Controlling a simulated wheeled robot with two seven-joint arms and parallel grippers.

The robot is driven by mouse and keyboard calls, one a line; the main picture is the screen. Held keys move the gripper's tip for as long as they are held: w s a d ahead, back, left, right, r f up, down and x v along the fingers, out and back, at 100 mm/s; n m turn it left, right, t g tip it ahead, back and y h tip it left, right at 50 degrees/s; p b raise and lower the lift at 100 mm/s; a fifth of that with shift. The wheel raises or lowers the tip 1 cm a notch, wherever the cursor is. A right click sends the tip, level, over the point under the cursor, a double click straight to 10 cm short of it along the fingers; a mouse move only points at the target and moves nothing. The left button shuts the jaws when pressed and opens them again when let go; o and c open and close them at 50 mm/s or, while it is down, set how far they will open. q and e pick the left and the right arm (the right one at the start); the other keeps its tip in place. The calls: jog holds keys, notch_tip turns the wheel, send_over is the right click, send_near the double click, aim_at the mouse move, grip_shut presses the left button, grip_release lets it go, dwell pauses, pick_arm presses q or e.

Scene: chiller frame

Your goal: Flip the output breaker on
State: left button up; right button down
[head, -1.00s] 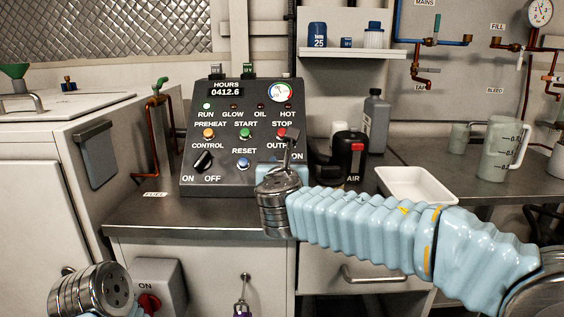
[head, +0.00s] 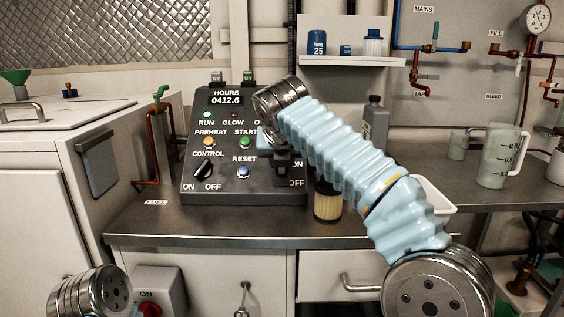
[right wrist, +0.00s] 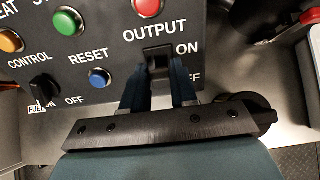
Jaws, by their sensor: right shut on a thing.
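The output breaker (right wrist: 158,58) is a small dark toggle under the OUTPUT label, with ON at its upper right and OFF at its lower right. My right gripper (right wrist: 157,76) has its two dark blue fingers on either side of the breaker, shut on it. Which way the toggle is set I cannot tell. In the head view my right gripper (head: 282,170) is at the lower right of the sloped control panel (head: 225,182), and my arm hides the breaker. The left arm's metal end is at the lower left; its gripper is not in view.
The control knob (head: 203,170) and the blue reset button (head: 243,172) are left of my right gripper. A pale pleated cylinder (head: 327,205) stands on the counter by the panel. A measuring jug (head: 500,158) stands far right. The counter's front strip is clear.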

jog(key=shift+w+r+g, duration=0.1)
jog(key=shift+r+g, duration=0.05)
jog(key=shift+g, duration=0.15)
dwell(0.4)
jog(key=c, duration=0.9)
grip_release()
jog(key=v, duration=0.7)
jog(key=shift+r, duration=0.1)
